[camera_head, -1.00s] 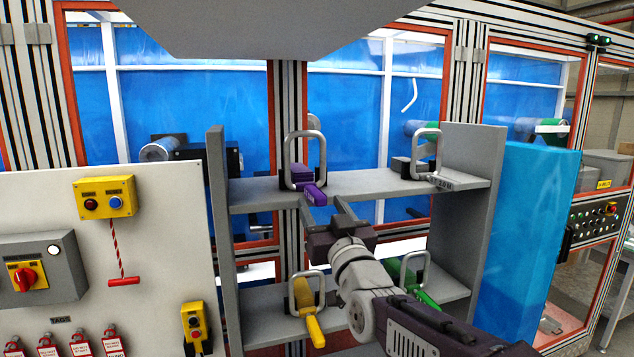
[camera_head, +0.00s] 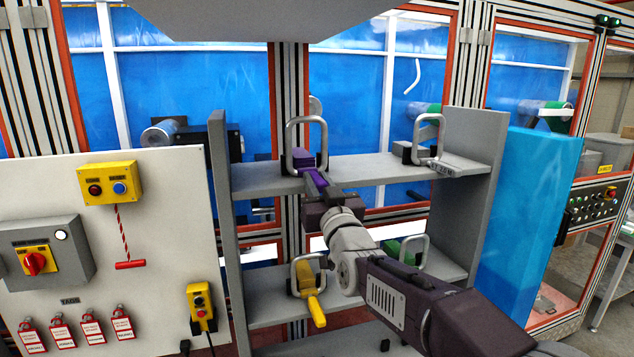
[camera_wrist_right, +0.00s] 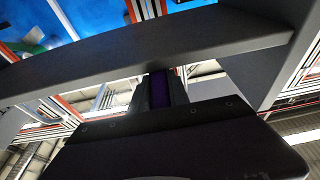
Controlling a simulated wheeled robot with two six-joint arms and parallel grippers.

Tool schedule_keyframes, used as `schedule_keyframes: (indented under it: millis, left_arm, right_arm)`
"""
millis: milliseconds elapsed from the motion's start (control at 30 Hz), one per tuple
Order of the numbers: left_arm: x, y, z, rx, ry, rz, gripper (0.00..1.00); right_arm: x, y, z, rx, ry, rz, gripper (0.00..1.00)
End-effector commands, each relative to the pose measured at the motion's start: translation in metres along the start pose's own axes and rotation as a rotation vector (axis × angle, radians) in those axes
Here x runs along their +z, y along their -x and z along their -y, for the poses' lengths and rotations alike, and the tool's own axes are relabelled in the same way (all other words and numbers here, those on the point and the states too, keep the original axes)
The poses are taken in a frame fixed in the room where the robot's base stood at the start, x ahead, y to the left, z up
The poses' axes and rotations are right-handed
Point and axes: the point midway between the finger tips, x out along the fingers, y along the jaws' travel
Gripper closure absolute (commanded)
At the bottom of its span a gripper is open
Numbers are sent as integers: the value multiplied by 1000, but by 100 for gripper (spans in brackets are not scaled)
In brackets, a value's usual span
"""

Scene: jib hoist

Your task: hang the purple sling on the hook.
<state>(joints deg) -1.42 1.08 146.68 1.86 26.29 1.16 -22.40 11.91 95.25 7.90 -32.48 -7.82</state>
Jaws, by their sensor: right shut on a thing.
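The purple sling (camera_head: 316,179) has a grey metal loop standing up at its back end and sits at the front of the upper shelf. My right gripper (camera_head: 318,190) is at its front end, shut on it. In the right wrist view the purple of the sling (camera_wrist_right: 158,88) shows between the two dark fingers, below the shelf edge. Part of the sling is hidden by my gripper. I cannot make out the hook in these views. My left gripper is not in view.
A white panel (camera_head: 150,235) with switches stands left, a blue block (camera_head: 530,200) right.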

Motion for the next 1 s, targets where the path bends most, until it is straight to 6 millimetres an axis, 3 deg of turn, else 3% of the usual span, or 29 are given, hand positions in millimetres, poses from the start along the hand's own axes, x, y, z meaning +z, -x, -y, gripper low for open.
schedule_keyframes:
  millis: [167, 600, 1000]
  left_arm:
    - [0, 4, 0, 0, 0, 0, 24]
    - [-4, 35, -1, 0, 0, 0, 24]
    - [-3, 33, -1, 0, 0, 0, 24]
  right_arm:
    - [-7, -1, 0, 0, 0, -6, 100]
    - [-53, -13, 0, 0, 0, -7, 100]
    - [-51, -13, 0, 0, 0, -6, 100]
